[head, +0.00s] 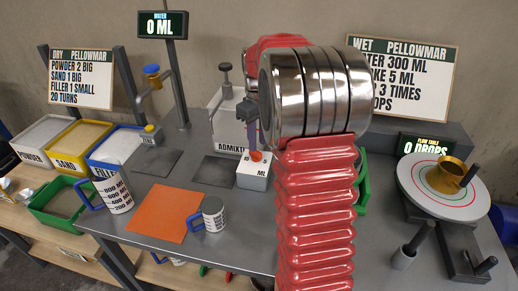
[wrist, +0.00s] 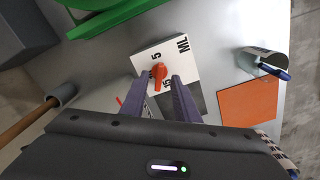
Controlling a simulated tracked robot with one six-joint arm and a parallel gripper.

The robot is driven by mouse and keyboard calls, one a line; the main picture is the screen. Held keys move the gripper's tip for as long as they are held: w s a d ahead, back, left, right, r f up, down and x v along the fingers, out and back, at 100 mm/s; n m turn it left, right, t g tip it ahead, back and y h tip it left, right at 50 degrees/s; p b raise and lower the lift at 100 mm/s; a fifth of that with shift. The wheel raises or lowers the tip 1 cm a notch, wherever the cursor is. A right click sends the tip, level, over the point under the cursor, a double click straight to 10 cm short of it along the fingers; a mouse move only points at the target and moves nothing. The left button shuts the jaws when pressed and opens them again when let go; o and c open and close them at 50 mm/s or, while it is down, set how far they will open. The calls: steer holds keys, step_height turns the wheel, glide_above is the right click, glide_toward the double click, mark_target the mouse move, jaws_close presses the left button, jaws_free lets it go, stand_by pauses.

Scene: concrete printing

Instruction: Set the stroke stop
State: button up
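The stroke stop is a white block (wrist: 178,55) with black dose numbers, "ML" lettering and a small orange-red knob (wrist: 158,71) on its top face. In the head view the block (head: 254,176) stands on the grey bench in front of the admixture dispenser (head: 229,130), with the knob (head: 256,156) on top. My gripper (wrist: 160,82) has two purple fingers spread apart, one on each side of the knob's near side. A gap shows between the fingers, and I cannot tell whether either touches the knob. In the head view my arm hides part of the gripper.
A grey measuring cup (head: 213,214) and an orange mat (head: 165,212) lie left of the block. A larger jug (head: 117,194) stands farther left. The flow table (head: 440,188) is at the right. The sign (head: 408,80) reads "5 ML" and "3 times", partly hidden.

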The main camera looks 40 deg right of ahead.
mark_target(258, 152)
steer(key=shift+f, duration=2.1)
jaws_close()
steer(key=shift+d, duration=0.1)
